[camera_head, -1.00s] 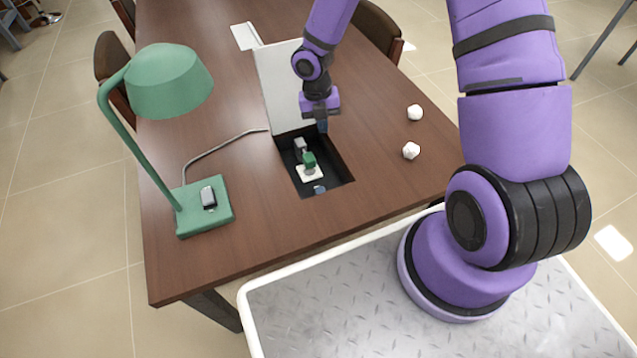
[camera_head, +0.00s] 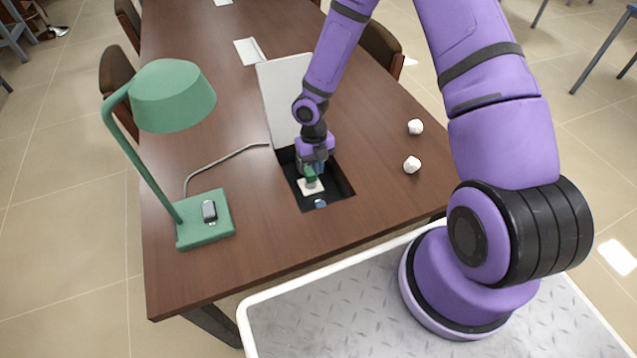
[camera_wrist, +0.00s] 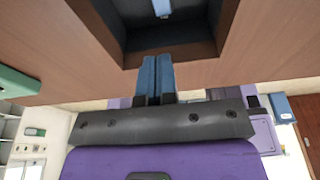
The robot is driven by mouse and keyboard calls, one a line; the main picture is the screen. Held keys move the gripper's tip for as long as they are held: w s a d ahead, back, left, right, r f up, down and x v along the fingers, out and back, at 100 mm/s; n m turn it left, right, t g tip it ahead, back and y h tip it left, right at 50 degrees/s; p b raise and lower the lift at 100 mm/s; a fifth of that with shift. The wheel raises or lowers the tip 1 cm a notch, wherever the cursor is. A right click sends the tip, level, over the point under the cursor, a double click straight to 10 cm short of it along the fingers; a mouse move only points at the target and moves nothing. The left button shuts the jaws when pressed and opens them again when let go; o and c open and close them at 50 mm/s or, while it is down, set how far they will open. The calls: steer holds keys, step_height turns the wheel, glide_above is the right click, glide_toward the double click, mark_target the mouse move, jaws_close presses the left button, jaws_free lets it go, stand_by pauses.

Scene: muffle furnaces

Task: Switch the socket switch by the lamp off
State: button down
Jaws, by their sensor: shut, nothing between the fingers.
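The green desk lamp (camera_head: 173,97) stands at the left of the table, with a small grey rocker (camera_head: 209,211) on its base. A black recessed socket box (camera_head: 343,188) lies open in the tabletop, its pale lid (camera_head: 284,98) raised. Inside are a white socket plate (camera_head: 303,190) with a green plug (camera_head: 310,174) and a small blue part (camera_head: 320,203) near the front. My gripper (camera_head: 318,168) is shut and empty, low over the box and close to the plug; contact cannot be told. In the wrist view its blue fingers (camera_wrist: 155,80) are together at the box's rim. The socket switch cannot be made out clearly.
The lamp's grey cord (camera_head: 225,160) runs across the table to the box. Two white lumps (camera_head: 415,127) (camera_head: 411,164) lie right of the box. Chairs stand along the table's sides. The wooden tabletop (camera_head: 270,232) in front of the box is clear.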

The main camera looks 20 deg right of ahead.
mark_target(320, 205)
steer(key=x, duration=0.8)
steer(key=w+x, duration=0.1)
steer(key=x, duration=0.3)
steer(key=shift+f, duration=0.7)
steer(key=shift+f, duration=0.1)
steer(key=shift+w+f+g, duration=0.15)
steer(key=shift+f+g, duration=0.15)
steer(key=shift+g, duration=0.1)
steer(key=shift+r, duration=0.1)
steer(key=shift+s+r, duration=0.25)
steer(key=shift+s, duration=0.5)
